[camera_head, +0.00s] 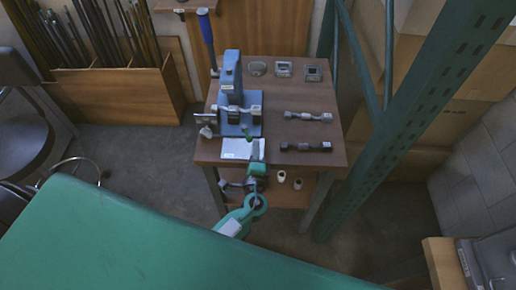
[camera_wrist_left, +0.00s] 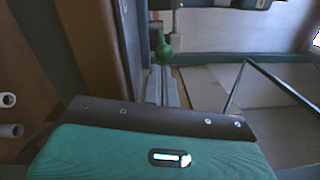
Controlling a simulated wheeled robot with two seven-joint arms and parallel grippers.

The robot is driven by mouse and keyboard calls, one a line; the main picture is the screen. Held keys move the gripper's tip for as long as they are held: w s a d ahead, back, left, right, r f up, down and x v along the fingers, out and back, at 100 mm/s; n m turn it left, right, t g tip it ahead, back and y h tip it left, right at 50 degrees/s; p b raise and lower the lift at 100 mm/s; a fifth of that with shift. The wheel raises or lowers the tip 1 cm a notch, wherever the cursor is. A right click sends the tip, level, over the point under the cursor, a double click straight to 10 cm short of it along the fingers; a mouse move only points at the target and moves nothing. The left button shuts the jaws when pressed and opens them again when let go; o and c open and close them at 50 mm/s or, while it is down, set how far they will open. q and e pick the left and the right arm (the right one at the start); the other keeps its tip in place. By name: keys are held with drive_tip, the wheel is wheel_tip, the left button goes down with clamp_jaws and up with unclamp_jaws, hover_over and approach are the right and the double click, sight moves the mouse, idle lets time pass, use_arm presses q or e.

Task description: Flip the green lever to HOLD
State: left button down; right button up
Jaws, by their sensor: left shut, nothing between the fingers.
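The green lever (camera_head: 247,131) has a round knob and stands at the front of the blue press (camera_head: 231,75) on the wooden table. In the left wrist view its green knob (camera_wrist_left: 164,50) is just beyond my fingertips. My left gripper (camera_head: 255,149) is at the table's front edge, just in front of the lever. Its grey fingers (camera_wrist_left: 162,75) are shut with nothing between them and point toward the knob. Whether they touch it, I cannot tell. No HOLD marking is readable. My right gripper is not in view.
A white sheet (camera_head: 237,149) lies left of my gripper. Small gauges (camera_head: 284,69) stand at the back. A green rack post (camera_head: 400,130) rises close to the table's right side.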

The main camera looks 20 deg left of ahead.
sight(240, 155)
use_arm(q)
drive_tip(key=a+m+h+b, duration=0.1)
drive_tip(key=h+b, duration=0.1)
drive_tip(key=s+a+m+h+b, duration=0.1)
drive_tip(key=m+h, duration=0.1)
drive_tip(key=h, duration=0.1)
drive_tip(key=s+a+m+h+b, duration=0.1)
drive_tip(key=h+b, duration=0.1)
drive_tip(key=shift+a+f+m+t+h+b, duration=0.25)
drive_tip(key=shift+a+m+t+h+b, duration=0.05)
drive_tip(key=shift+m, duration=0.1)
drive_tip(key=shift+a+b, duration=0.25)
drive_tip(key=shift+b, duration=0.05)
drive_tip(key=shift+s+a+r, duration=0.1)
drive_tip(key=shift+a, duration=0.1)
drive_tip(key=shift+r, duration=0.2)
drive_tip(key=shift+f, duration=0.1)
